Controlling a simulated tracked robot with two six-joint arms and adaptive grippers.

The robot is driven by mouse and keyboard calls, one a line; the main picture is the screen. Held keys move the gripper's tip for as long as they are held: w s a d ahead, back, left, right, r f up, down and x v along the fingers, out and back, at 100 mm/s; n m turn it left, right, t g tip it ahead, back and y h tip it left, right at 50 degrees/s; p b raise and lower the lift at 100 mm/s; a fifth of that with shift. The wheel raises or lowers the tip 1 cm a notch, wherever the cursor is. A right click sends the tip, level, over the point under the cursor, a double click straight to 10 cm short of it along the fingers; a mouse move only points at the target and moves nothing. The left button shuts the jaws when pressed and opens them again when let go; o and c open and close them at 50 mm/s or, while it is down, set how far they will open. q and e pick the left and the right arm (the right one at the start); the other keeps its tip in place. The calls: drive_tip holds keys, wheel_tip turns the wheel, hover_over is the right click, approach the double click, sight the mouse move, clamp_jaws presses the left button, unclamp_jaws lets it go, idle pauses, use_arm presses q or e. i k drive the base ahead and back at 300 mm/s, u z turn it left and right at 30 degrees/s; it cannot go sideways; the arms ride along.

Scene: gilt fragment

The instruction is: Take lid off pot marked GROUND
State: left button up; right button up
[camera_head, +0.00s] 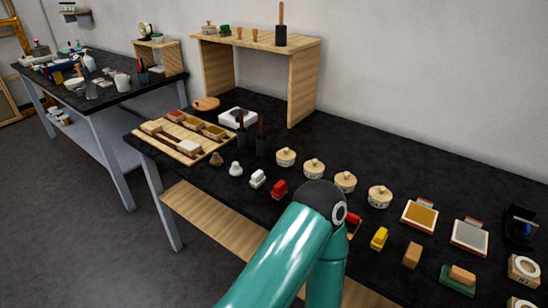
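Several small round pale-wood pots with knobbed lids stand in a slanting row on the black bench: a first pot (286,157), a second pot (313,169), a third pot (345,182) and a fourth pot (379,197). Each appears to have its lid on. Dark marks show on their fronts, but they are too small to read, so I cannot tell which one says GROUND. One of my teal arms rises from the bottom centre, bends at a dark joint just in front of the row and goes back down. Neither gripper is in view.
Small coloured blocks, including a yellow one (379,238), lie in front of the pots. Framed pads (419,215) and round label-bearing items (523,268) are at right. A wooden tray (166,155) and shelf (303,84) stand at back left. Bare bench lies behind the pots.

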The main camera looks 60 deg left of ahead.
sight(285, 155)
drive_tip(key=u, duration=0.2)
drive_tip(key=k, duration=1.2)
drive_tip(key=z, duration=1.95)
drive_tip(key=i, duration=0.1)
drive_tip(key=u, duration=3.55)
drive_tip(key=i, duration=0.75)
